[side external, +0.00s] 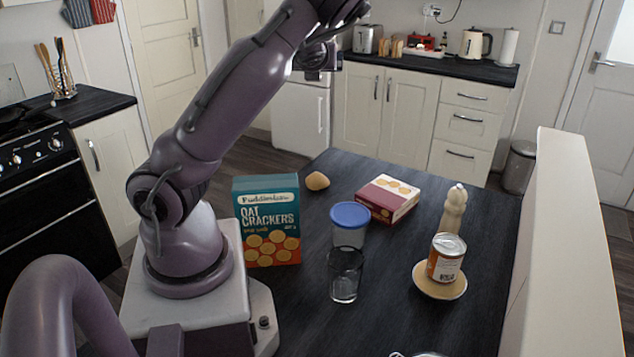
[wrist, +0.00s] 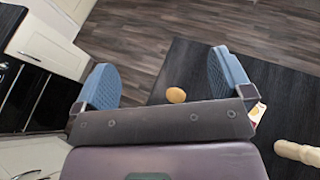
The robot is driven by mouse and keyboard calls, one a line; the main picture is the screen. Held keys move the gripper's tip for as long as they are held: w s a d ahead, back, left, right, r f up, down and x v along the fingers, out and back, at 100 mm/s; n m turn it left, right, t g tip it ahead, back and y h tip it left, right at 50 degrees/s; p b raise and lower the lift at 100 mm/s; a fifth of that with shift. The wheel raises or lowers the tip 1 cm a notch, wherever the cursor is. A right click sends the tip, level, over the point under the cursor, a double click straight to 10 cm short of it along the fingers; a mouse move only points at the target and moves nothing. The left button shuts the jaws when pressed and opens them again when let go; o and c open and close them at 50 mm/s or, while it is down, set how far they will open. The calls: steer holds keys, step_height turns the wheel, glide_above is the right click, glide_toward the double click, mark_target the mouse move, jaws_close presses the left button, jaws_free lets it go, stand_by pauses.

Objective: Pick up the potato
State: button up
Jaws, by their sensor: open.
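The potato (side external: 316,181) is a small tan-brown lump. It lies on the dark table near its far left edge, behind the oat crackers box in the side view. In the wrist view the potato (wrist: 176,95) shows just beyond my gripper, low between the two fingers. My gripper (wrist: 165,85) is open and empty, its two blue pads wide apart. It is high above the table and apart from the potato. In the side view my gripper is at the top, and its fingers are hard to make out.
Nearby stand the oat crackers box (side external: 267,221), a blue-lidded tub (side external: 349,225), a clear glass (side external: 344,276) and a flat red-and-white box (side external: 388,198). A can (side external: 446,259) sits on a saucer (side external: 440,288), with a pale wooden mill (side external: 454,207) behind. A cream partition (side external: 565,260) edges the right.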

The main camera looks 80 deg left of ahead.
glide_toward(317, 178)
steer(key=x, duration=0.5)
steer(key=shift+a+r, duration=0.2)
steer(key=shift+r, duration=0.1)
steer(key=x, duration=0.4)
steer(key=shift+f, duration=0.5)
steer(key=shift+w+a+f, duration=0.15)
steer(key=shift+w+a, duration=0.05)
steer(key=shift+a, duration=0.25)
steer(key=c, duration=1)
